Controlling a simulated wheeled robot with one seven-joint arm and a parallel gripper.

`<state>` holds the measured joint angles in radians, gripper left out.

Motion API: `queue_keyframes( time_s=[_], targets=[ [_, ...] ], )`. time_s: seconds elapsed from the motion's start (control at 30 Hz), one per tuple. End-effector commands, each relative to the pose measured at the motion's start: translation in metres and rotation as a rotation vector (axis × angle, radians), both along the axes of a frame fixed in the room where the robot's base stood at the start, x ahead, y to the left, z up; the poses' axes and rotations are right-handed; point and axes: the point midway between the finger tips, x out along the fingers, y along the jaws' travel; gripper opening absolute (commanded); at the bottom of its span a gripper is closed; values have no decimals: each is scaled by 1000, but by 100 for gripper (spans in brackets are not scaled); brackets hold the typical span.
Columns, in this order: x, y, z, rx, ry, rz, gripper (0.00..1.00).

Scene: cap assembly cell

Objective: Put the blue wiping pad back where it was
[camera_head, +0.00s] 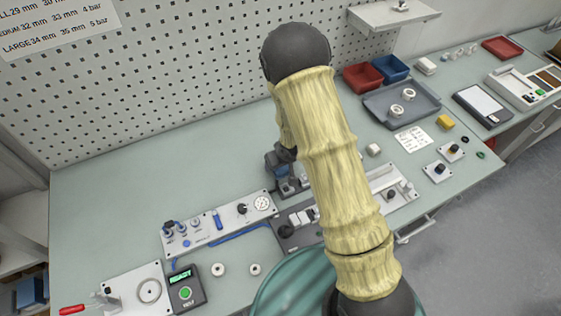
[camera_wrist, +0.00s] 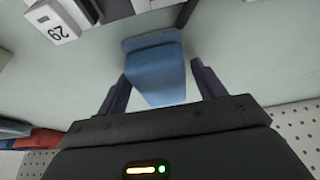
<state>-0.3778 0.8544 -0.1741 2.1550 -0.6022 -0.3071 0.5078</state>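The blue wiping pad (camera_wrist: 158,75) shows in the wrist view as a blue block between my two fingers. My gripper (camera_wrist: 160,72) has its dark fingers spread, one on each side of the pad. The left fingertip lies close against the pad's edge, and a thin gap seems to show at the right one. I cannot tell whether the fingers press on it or whether it rests on the bench.
The grey-green bench (camera_head: 120,190) has clear room at the back left. A control panel (camera_head: 220,222) and test unit (camera_head: 187,290) stand in front. Red (camera_head: 362,76) and blue (camera_head: 391,68) bins and a grey tray (camera_head: 402,104) stand at the back right. A pegboard (camera_head: 180,70) rises behind.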

Motion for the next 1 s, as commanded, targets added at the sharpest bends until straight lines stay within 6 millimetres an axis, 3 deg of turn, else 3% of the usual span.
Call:
queue_keyframes(
  time_s=[0.47,1.0],
  targets=[
    [-1,0,6,1,-1,-1,77],
    [-25,-11,71,2,-4,-1,77]
  ],
)
